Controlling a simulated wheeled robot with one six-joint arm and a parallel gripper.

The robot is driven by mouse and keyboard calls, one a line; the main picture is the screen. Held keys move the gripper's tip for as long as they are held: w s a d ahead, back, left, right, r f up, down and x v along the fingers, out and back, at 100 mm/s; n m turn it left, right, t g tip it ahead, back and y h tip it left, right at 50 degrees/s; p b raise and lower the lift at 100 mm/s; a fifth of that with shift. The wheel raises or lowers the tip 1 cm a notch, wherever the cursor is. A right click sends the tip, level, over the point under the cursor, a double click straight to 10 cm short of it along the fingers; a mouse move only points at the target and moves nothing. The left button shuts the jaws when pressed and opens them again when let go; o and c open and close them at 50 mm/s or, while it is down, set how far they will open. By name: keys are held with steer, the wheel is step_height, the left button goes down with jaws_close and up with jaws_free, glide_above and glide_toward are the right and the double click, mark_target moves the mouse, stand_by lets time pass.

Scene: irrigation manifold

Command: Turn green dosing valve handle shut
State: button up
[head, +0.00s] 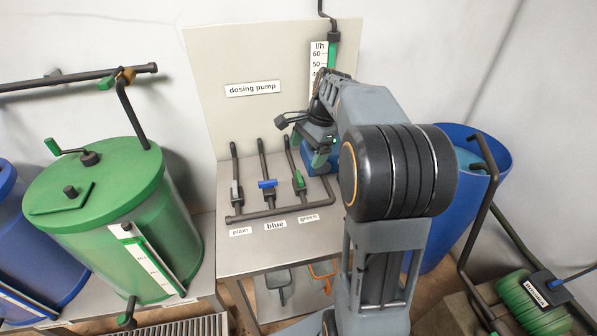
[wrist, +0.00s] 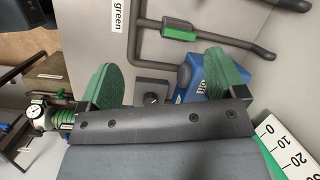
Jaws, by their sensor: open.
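The green dosing valve handle (head: 299,179) sits on the rightmost of three upright pipes, above the "green" label (head: 308,218). It lies in line with its pipe. In the wrist view the green handle (wrist: 180,32) is beyond the fingertips, along its dark pipe. My gripper (head: 308,150) is above and behind the valve in the head view, close to the blue pump. In the wrist view my gripper (wrist: 160,75) shows its two green pads wide apart, with nothing held between them. The pads look apart from the handle.
The blue valve handle (head: 267,184) lies across its pipe; the plain one (head: 235,190) lies along its pipe. A green tank (head: 110,220) stands left, a blue barrel (head: 440,235) right.

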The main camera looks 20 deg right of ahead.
mark_target(299, 176)
steer(key=w+d+m+y, duration=0.1)
steer(key=w+d+m, duration=0.3)
steer(key=d, duration=0.1)
steer(key=x, duration=1.4)
steer(key=shift+s+f+p, duration=0.1)
steer(key=shift+p, duration=0.3)
steer(key=shift+c, duration=0.3)
steer(key=c, duration=0.9)
steer(key=shift+o, duration=0.2)
